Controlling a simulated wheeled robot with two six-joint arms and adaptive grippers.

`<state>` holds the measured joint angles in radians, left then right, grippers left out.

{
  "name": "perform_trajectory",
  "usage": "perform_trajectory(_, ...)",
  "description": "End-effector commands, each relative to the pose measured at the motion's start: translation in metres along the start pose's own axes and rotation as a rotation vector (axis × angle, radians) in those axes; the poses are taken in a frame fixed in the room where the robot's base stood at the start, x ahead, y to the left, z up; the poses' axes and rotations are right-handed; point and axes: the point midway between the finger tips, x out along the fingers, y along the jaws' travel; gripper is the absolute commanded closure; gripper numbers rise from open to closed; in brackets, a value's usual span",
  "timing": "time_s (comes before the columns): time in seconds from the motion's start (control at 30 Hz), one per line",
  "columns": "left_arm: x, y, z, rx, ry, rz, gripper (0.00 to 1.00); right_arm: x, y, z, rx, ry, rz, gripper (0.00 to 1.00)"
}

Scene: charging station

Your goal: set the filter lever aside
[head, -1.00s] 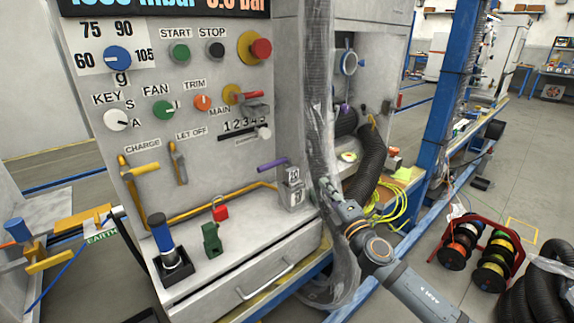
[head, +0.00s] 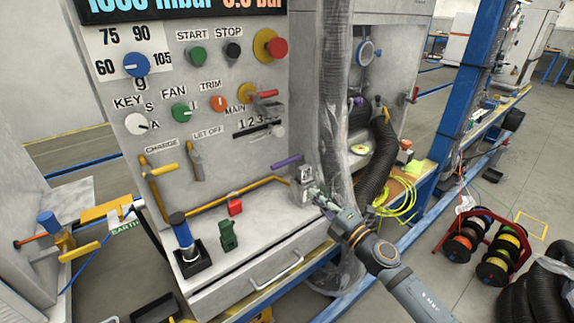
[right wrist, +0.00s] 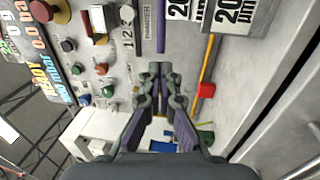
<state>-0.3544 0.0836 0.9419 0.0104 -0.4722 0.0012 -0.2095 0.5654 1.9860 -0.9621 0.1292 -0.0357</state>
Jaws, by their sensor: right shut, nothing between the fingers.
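The purple lever (head: 288,162) sticks out to the left from the top of the grey filter block (head: 304,188) marked 20 on the panel's right side. In the right wrist view the purple lever (right wrist: 161,27) runs up the picture just beyond my fingertips, with the block (right wrist: 240,14) at the upper right. My right gripper (head: 316,191) is at the block's right side, low and close to it; I cannot tell whether it touches. The right wrist view shows its fingers (right wrist: 160,70) shut with nothing between them. My left gripper is not in view.
A red padlock (head: 235,207), a green valve piece (head: 227,236) and a blue-handled lever in a black base (head: 183,240) stand on the ledge. A yellow pipe runs behind them. A plastic-wrapped hose (head: 338,110) hangs just right of the block.

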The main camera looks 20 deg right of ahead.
Motion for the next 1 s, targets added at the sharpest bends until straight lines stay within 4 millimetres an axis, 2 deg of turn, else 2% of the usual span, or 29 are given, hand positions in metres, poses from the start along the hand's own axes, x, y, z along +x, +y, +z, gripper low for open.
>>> perform_trajectory(0.03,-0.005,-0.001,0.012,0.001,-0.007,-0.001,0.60,0.003,0.005,-0.001,0.004,0.000,0.000,1.00)
perform_trajectory(0.17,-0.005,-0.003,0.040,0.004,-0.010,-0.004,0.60,0.008,0.004,-0.006,0.009,0.005,-0.003,1.00)
perform_trajectory(0.3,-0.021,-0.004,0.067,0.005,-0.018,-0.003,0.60,0.034,0.008,-0.007,0.011,0.005,0.001,1.00)
perform_trajectory(0.43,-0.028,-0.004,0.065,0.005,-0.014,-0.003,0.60,0.063,0.004,-0.008,0.009,0.007,0.000,1.00)
perform_trajectory(0.7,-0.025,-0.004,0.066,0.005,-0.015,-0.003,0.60,0.108,-0.003,-0.008,0.007,0.009,-0.002,1.00)
perform_trajectory(0.83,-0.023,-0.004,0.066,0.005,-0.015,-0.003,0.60,0.119,-0.003,-0.008,0.006,0.009,-0.003,1.00)
perform_trajectory(1.0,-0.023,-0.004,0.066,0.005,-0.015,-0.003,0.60,0.122,-0.003,-0.008,0.005,0.009,-0.004,1.00)
